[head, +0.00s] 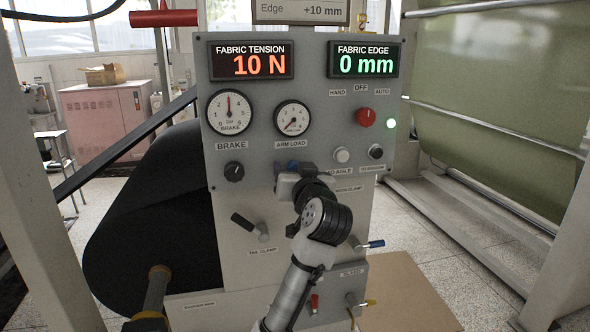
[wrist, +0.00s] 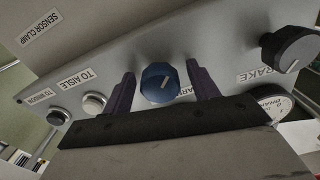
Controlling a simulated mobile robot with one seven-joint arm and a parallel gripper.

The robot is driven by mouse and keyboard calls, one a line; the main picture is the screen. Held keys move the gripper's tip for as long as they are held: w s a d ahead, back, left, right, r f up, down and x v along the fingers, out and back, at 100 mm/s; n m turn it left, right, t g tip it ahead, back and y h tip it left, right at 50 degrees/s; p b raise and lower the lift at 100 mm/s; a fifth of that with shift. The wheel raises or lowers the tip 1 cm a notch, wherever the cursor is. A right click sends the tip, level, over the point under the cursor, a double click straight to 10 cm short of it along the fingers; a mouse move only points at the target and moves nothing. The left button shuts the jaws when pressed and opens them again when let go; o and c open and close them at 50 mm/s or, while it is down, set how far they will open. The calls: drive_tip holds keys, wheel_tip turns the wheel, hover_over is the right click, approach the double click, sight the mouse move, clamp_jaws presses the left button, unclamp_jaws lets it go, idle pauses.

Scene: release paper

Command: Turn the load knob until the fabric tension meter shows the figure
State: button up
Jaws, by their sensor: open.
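My gripper (wrist: 160,88) is open, with one dark purple finger on each side of the knob and a visible gap to both. In the head view my gripper (head: 291,168) is below the arm load gauge (head: 292,118) and largely hides the knob. That gauge's needle points to the lower left. The fabric tension meter (head: 250,61) reads 10 N in orange. The placard (head: 301,11) above is cut off, showing only "Edge +10 mm".
The black brake knob (head: 234,172) is left of my gripper, under the brake gauge (head: 229,112). A red switch (head: 365,117) and a white button (head: 341,155) are to the right. The black tail clamp lever (head: 246,226) sticks out below. The fabric edge meter (head: 364,60) reads 0 mm.

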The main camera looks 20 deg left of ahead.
drive_tip(key=c, duration=1)
drive_tip(key=shift+m, duration=0.3)
drive_tip(key=m, duration=0.5)
drive_tip(key=shift+b, duration=0.4)
drive_tip(key=m, duration=0.6)
drive_tip(key=shift+m, duration=0.3)
drive_tip(key=o, duration=1)
